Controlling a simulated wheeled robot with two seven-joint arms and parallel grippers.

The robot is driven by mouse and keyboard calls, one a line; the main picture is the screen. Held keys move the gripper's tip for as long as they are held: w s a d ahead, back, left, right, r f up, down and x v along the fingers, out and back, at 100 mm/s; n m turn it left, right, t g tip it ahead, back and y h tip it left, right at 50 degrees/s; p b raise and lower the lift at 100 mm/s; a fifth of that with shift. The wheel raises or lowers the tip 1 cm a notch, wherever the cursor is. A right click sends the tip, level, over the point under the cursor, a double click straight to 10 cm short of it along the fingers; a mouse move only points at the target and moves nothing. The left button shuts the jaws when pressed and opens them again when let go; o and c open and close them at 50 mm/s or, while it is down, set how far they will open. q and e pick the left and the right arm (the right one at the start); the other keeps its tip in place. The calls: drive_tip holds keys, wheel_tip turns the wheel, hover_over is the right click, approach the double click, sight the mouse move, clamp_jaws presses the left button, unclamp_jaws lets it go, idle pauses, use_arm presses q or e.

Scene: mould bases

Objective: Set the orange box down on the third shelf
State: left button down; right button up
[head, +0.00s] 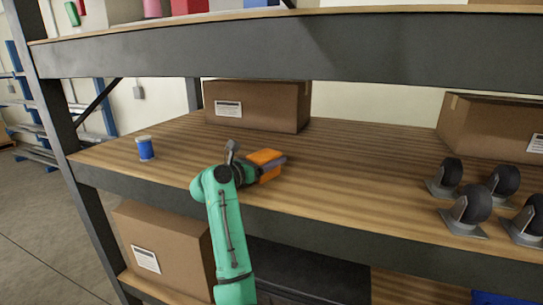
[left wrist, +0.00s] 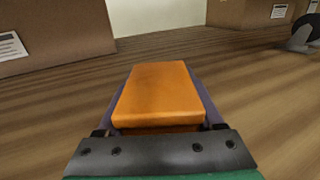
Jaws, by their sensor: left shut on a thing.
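The orange box (head: 265,158) is in my left gripper (head: 268,168), above the wooden deck of the middle shelf (head: 340,172). It also shows large in the left wrist view (left wrist: 160,93), between the two fingers, with its top face visible. My left gripper is shut on it. I cannot tell whether the underside of the box touches the shelf. My right gripper is not in view.
A cardboard box (head: 258,104) stands behind the orange box, and another (head: 490,125) stands at the back right. Several casters (head: 468,205) are on the right. A blue spool (head: 146,149) stands at the left. The shelf middle is clear.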

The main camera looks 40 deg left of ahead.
use_arm(q)
drive_tip(key=shift+s+r, duration=0.2)
drive_tip(key=shift+s, duration=0.15)
drive_tip(key=shift+f, duration=0.1)
unclamp_jaws()
drive_tip(key=shift+w+f, duration=0.15)
drive_tip(key=shift+w, duration=0.05)
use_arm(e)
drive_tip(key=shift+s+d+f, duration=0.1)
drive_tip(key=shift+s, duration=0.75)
use_arm(q)
drive_tip(key=shift+s, duration=0.1)
drive_tip(key=s+b, duration=0.1)
drive_tip(key=s, duration=0.2)
drive_tip(key=s+b, duration=0.2)
drive_tip(key=s, duration=0.2)
drive_tip(key=s+b, duration=0.2)
drive_tip(key=s, duration=0.2)
drive_tip(key=shift+s+a, duration=0.15)
drive_tip(key=shift+a, duration=0.2)
drive_tip(key=shift+s, duration=0.35)
drive_tip(key=shift+r, duration=0.2)
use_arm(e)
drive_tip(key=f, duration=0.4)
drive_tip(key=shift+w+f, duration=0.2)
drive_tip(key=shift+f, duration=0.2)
